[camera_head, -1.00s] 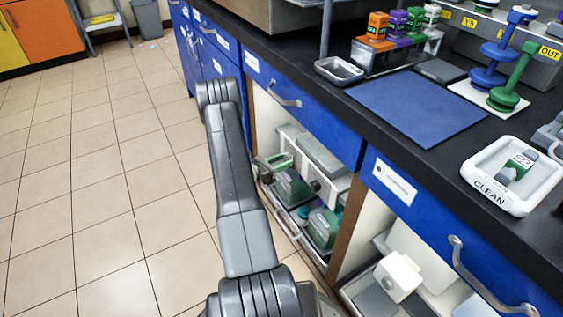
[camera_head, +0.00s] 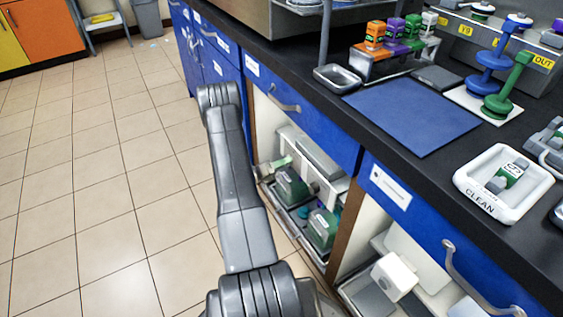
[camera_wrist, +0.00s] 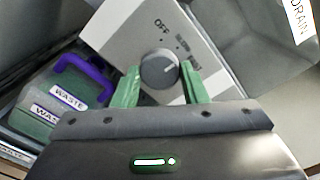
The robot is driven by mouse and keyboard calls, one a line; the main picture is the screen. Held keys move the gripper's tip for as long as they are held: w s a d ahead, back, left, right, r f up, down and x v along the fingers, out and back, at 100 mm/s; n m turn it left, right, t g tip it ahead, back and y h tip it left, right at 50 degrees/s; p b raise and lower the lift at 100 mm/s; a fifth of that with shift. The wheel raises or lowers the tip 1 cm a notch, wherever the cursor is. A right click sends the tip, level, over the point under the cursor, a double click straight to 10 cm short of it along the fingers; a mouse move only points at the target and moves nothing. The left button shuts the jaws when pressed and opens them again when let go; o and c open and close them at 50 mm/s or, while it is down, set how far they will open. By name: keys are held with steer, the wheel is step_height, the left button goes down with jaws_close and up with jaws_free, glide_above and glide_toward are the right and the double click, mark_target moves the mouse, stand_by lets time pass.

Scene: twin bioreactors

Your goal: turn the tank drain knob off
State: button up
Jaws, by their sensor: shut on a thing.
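The tank drain knob (camera_wrist: 159,69) is a round grey dial on a white panel (camera_wrist: 122,32) in the wrist view. "OFF" is printed above it, with smaller lettering to its upper right. A pale mark on the knob points up and to the right, away from "OFF". My gripper (camera_wrist: 160,78) has a green finger at each side of the knob and is shut on it. In the head view the knob (camera_head: 314,187) shows small inside the open cabinet.
A waste container (camera_wrist: 58,108) with a purple handle stands left of the panel in the wrist view. A "DRAIN" label (camera_wrist: 301,22) is at the upper right. In the head view, green bottles (camera_head: 292,187) stand in the cabinet under the counter. The tiled floor (camera_head: 110,190) at left is clear.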

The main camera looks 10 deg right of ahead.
steer(key=n+p, duration=0.2)
steer(key=n, duration=0.7)
steer(key=shift+n, duration=0.3)
stand_by(0.3)
steer(key=o, duration=1)
steer(key=p+v, duration=0.2)
steer(key=v, duration=1.2)
steer(key=shift+f, duration=0.1)
steer(key=shift+d, duration=0.1)
steer(key=b+x, duration=0.2)
steer(key=x, duration=1.1)
steer(key=shift+w+d, duration=0.2)
steer(key=shift+d, duration=0.15)
